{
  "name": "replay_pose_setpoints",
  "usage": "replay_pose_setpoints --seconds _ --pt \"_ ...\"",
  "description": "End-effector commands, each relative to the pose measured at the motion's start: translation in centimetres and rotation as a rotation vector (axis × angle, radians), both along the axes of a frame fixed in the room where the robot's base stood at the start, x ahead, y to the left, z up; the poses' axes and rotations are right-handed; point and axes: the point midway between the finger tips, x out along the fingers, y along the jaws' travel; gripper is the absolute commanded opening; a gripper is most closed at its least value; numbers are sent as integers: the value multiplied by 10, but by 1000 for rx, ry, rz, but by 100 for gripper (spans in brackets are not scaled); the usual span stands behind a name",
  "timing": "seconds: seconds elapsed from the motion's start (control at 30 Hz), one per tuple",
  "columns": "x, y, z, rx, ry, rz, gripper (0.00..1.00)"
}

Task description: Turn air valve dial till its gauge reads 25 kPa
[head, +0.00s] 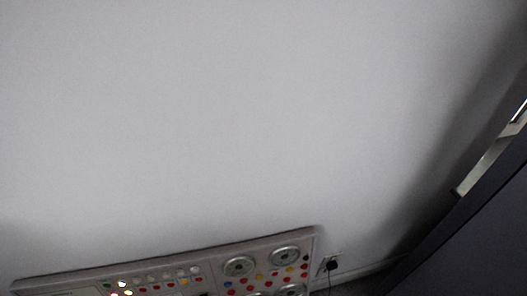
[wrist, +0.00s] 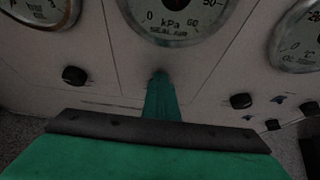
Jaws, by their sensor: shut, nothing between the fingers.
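The kPa gauge (wrist: 172,22) is at the top of the wrist view, cut off by the frame edge. Its 0, 50 and 60 marks show, but I cannot make out its needle. My gripper (wrist: 160,78) is shut, its narrow teal fingers pointing at the panel just below this gauge. No dial shows at the fingertips; if one is there, the fingers hide it. I cannot tell whether the fingertips touch the panel. In the head view the control panel (head: 165,262) shows only partly at the bottom, and my gripper is not seen there.
Other gauges flank the kPa gauge, at left (wrist: 40,10) and right (wrist: 298,38). A black knob (wrist: 74,75) is left of my fingers and another black knob (wrist: 241,100) is right. A black plug (head: 331,265) is beside the panel. A blank wall (head: 200,120) fills most of the head view.

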Motion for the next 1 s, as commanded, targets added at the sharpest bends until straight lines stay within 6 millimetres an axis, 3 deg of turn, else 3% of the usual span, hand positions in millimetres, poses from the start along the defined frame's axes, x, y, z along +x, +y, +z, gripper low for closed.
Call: replay_pose_setpoints --seconds 0.4,1.0 --pt "-2 -2 7 -2 2 1 0" --pt "-54 -14 19 -1 1 -2 0"
